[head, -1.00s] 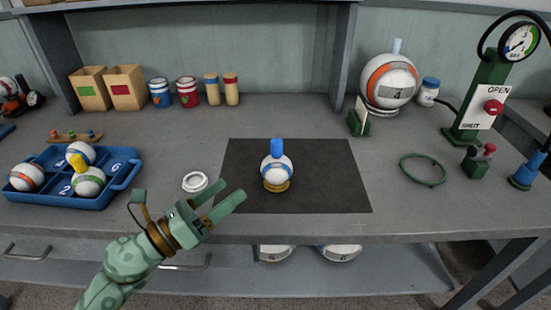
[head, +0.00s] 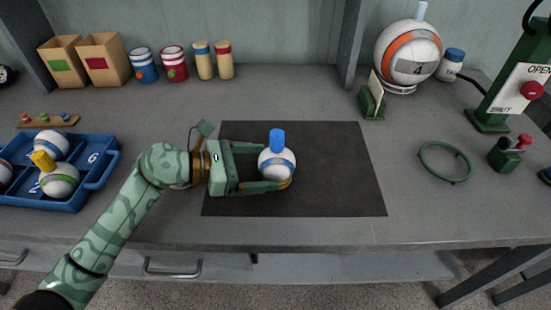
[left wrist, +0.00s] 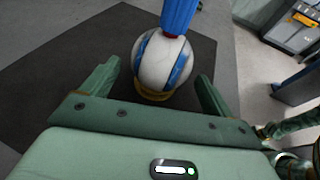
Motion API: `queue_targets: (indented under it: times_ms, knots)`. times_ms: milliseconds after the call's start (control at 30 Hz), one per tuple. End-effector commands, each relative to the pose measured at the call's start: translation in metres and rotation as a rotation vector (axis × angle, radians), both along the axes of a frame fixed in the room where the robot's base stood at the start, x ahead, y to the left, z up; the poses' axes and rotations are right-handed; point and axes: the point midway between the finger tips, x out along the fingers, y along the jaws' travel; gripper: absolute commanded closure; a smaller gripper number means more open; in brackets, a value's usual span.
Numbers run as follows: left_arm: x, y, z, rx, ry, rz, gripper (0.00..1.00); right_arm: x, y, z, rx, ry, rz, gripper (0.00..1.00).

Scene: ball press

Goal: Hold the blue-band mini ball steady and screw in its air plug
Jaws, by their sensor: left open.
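The blue-band mini ball (head: 277,166) is white with a blue stripe and sits upright on a gold ring stand (left wrist: 152,95) on the dark mat. The blue air plug (head: 277,139) stands upright in its top; the left wrist view shows a red part at the plug's base. My left gripper (head: 274,167) reaches in from the left, open, with one finger on the far side of the ball and one on the near side. In the left wrist view the ball (left wrist: 160,62) lies between the fingertips, with gaps on both sides. My right gripper is out of view.
A blue tray (head: 101,183) with several mini balls stands left. A green hose ring (head: 444,180), a small green card stand (head: 371,103) and a large orange-banded ball (head: 407,53) are right. The dark mat (head: 340,190) is clear right of the ball.

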Motion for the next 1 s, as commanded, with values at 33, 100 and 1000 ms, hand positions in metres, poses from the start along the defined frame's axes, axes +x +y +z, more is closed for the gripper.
queue_targets:
  times_ms: [33, 100, 1000]
  knots:
    - [0.002, -0.006, -0.003, 0.000, -0.001, 0.000, 0.13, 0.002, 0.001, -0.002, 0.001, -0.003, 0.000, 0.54]
    - [0.005, -0.014, -0.005, -0.001, 0.000, 0.000, 0.13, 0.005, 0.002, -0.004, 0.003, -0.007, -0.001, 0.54]
    - [0.009, -0.029, -0.009, -0.001, -0.001, 0.001, 0.01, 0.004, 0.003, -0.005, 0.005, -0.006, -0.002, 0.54]
